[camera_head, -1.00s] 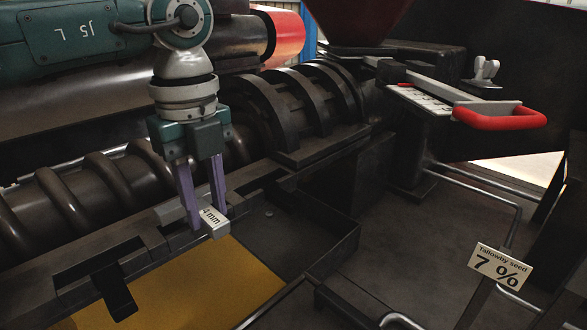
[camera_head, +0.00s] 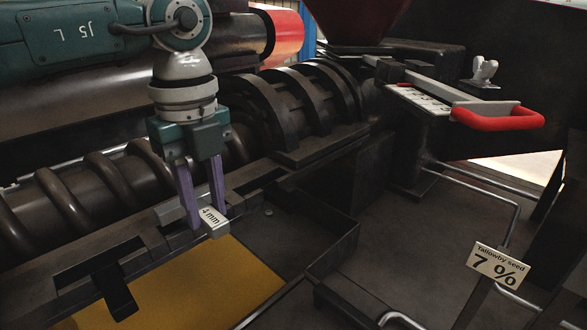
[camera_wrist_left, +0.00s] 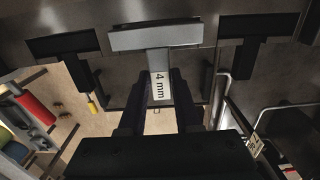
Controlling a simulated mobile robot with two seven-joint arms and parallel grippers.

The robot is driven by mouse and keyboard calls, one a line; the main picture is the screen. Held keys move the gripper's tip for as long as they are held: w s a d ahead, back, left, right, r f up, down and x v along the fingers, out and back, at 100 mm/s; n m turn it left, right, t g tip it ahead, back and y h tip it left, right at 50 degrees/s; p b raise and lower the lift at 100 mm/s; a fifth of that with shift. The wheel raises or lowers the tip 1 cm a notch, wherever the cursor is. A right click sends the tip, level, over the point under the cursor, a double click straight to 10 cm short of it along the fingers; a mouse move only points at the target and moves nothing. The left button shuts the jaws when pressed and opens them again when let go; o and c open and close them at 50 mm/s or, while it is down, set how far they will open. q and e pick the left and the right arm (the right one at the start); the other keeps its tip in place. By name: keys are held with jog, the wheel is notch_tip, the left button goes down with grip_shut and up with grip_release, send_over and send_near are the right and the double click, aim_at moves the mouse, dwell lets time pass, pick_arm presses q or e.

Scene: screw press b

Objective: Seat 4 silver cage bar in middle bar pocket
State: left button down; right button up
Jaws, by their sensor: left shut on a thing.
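The silver cage bar is T-shaped, with a "4 mm" label on its stem (camera_head: 213,220). In the left wrist view the bar's wide head (camera_wrist_left: 155,38) lies across the pocket, and the stem points toward my dark fingers (camera_wrist_left: 160,100). I cannot tell how deep the bar sits. My right gripper is not in view.
The coiled screw (camera_head: 75,195) runs behind the rail. A yellow surface (camera_head: 190,290) lies below. A red handle (camera_head: 498,116) and a "7 %" sign (camera_head: 499,266) are at the right.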

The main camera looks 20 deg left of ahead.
aim_at(207, 212)
pick_arm(q)
jog(key=shift+f, duration=0.15)
jog(key=shift+f+b, duration=1.1)
jog(key=shift+f, duration=0.2)
dwell(0.6)
jog(key=shift+f, duration=0.15)
jog(key=shift+f, duration=0.2)
jog(key=c, duration=0.5)
grip_release()
notch_tip(207, 212, up, 10)
jog(key=shift+r+b, duration=0.1)
jog(key=shift+b, duration=0.35)
